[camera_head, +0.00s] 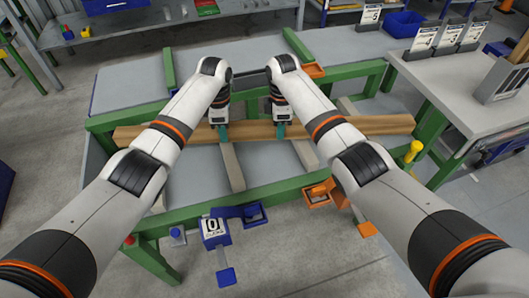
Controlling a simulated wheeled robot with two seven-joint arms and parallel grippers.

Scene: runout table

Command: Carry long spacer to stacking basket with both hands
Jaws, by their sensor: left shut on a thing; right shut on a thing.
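The long spacer (255,131) is a long wooden beam lying level from left to right across the green-framed runout table (196,212). Its left end (128,134) and right end (385,125) show beyond my arms. My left gripper (222,133) is shut on the spacer left of its middle. My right gripper (280,131) is shut on it a little further right. Parts of the spacer are hidden behind my forearms. I cannot tell whether it touches the supports below it. I cannot make out the stacking basket for certain.
Grey cross bars (232,168) run under the spacer. A grey side table (445,90) with labelled card holders and a grey slotted holder (502,80) stands at right. A blue bin (403,23) sits at the back right. A blue numbered box (214,232) hangs at the front.

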